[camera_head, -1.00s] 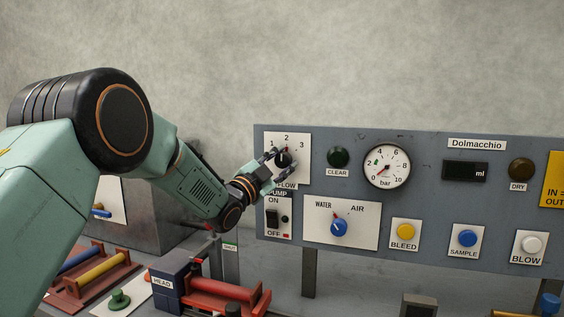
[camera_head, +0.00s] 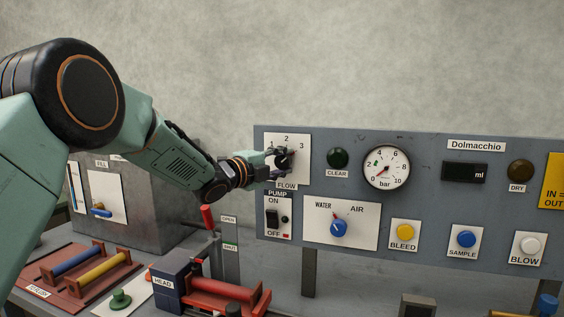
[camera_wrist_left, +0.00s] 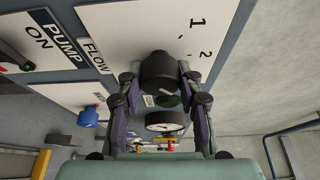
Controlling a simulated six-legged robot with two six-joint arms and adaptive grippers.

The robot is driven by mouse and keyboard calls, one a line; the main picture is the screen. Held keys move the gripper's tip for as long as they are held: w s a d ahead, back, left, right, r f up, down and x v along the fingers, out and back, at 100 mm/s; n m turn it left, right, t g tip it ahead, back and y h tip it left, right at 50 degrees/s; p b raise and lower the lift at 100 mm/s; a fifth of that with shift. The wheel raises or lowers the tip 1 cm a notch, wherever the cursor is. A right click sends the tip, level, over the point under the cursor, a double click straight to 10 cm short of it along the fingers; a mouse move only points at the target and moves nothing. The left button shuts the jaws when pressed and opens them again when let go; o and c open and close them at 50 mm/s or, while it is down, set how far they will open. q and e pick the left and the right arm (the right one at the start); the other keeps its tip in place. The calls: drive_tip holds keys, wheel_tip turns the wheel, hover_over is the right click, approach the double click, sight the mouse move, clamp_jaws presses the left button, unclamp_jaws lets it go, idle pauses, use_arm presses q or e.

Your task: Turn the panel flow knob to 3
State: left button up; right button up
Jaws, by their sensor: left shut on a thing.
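The black FLOW knob (camera_wrist_left: 160,72) sits on a white plate (camera_head: 301,148) marked 1, 2 and 3 at the panel's upper left. My left gripper (camera_head: 282,160) reaches it from the left and is shut on the knob. In the left wrist view, my left gripper (camera_wrist_left: 160,88) has one finger on each side of the knob. The 1 and 2 show there; the 3 does not. In the head view the fingers cover much of the knob, so I cannot tell its exact setting. My right gripper is not in view.
Just below are the pump switch (camera_head: 272,218) and the blue WATER/AIR knob (camera_head: 339,228). A red-handled lever (camera_head: 208,217) stands under my forearm. Open air lies above the panel.

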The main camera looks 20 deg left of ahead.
use_arm(q)
drive_tip(key=shift+r+m, duration=0.1)
drive_tip(key=shift+m, duration=0.3)
drive_tip(key=o, duration=1.2)
drive_tip(key=shift+w, duration=0.1)
drive_tip(key=v, duration=1.2)
